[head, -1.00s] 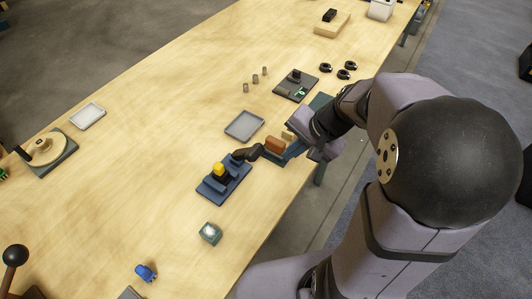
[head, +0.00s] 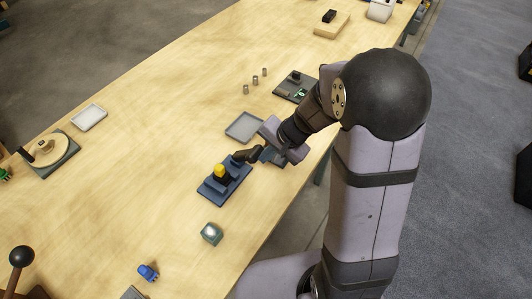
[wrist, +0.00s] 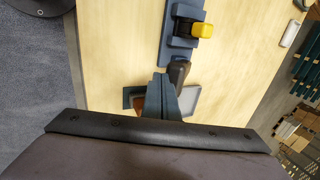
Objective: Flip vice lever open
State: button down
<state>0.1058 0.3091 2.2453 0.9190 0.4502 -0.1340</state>
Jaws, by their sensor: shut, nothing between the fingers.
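The blue vice (head: 225,186) stands on the near part of the bench, with a yellow piece (head: 219,171) at its jaws. Its dark lever (head: 247,155) points from the vice toward my gripper. In the wrist view the vice (wrist: 181,42) is at the top, with the yellow piece (wrist: 202,30) on it and the lever (wrist: 179,72) below. My gripper (head: 263,154) is shut and empty beside the lever's free end. In the wrist view its fingertips (wrist: 160,78) are just left of the lever's end; I cannot tell whether they touch.
A grey tray (head: 243,127) lies behind the lever. A brown block (wrist: 138,103) is partly hidden by my fingers.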

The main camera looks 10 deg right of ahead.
jog(key=shift+r+p, duration=0.2)
jog(key=shift+p, duration=0.25)
jog(key=shift+w+a+r+p, duration=0.15)
jog(key=shift+w+p, duration=0.05)
jog(key=shift+p, duration=0.85)
